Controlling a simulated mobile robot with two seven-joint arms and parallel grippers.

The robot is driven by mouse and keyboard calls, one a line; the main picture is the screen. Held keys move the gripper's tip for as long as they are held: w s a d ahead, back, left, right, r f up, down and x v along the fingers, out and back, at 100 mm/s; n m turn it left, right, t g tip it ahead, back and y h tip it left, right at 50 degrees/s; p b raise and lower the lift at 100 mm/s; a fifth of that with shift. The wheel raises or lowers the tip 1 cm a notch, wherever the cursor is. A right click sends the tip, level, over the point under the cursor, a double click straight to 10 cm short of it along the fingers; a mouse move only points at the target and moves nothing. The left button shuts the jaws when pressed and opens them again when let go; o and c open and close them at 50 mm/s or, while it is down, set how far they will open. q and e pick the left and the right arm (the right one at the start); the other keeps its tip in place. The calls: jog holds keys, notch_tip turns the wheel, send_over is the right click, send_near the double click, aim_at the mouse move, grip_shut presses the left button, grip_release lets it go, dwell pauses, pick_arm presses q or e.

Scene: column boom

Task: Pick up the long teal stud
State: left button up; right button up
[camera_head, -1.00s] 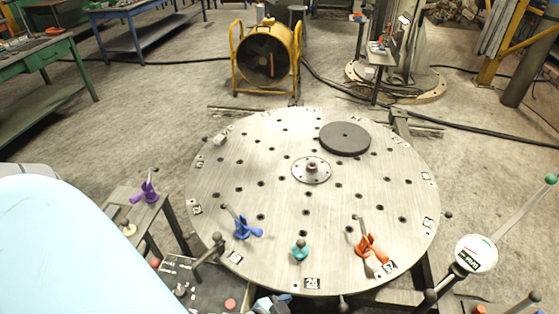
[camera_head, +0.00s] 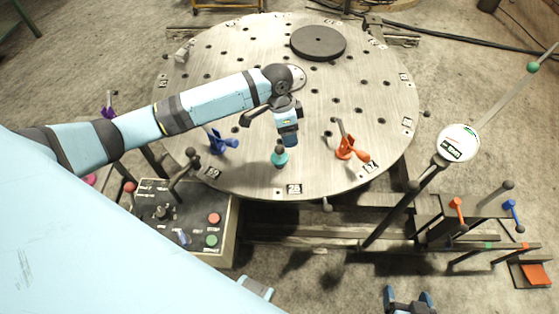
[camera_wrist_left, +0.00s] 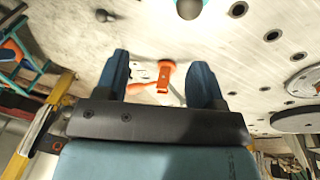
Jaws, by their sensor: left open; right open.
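The teal stud (camera_head: 280,157) stands on the round table near its front edge, behind the number plate; how long it is cannot be told. My left gripper (camera_head: 289,140) is just above and behind it in the head view, pointing down. In the left wrist view the left gripper (camera_wrist_left: 160,59) is open and empty, with an orange clamp (camera_wrist_left: 165,72) in the background between its fingers. A rounded grey-teal knob (camera_wrist_left: 188,9), perhaps the stud, shows at the top edge there. My right gripper (camera_head: 408,303) is open at the bottom of the head view, well away from the table.
The perforated round table (camera_head: 235,180) carries a blue clamp (camera_head: 222,142), the orange clamp (camera_head: 350,150) and a dark disc (camera_head: 318,42). A control box (camera_head: 190,222) sits at the front left. A dial on a post (camera_head: 458,143) and a rack (camera_head: 450,228) stand at right.

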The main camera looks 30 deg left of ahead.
aim_at(279, 146)
pick_arm(q)
jog(key=w+a+r+g+y, duration=0.1)
jog(key=w+a+r, duration=0.1)
jog(key=a+r, duration=0.2)
jog(key=f, duration=0.2)
jog(key=s+f, duration=0.1)
jog(key=f, duration=0.5)
jog(key=shift+s+d, duration=0.3)
jog(key=shift+s+d+f, duration=0.1)
jog(key=shift+d+f, duration=0.05)
jog(key=shift+f, duration=0.8)
jog(key=shift+s+d+f, duration=0.15)
jog(key=shift+d+f, duration=0.05)
jog(key=shift+f, duration=0.75)
jog(key=shift+s+d+f, duration=0.1)
jog(key=shift+d+f, duration=0.05)
jog(key=shift+f, duration=0.8)
jog(key=c, duration=1)
jog(key=shift+r, duration=0.1)
notch_tip(279, 146, up, 20)
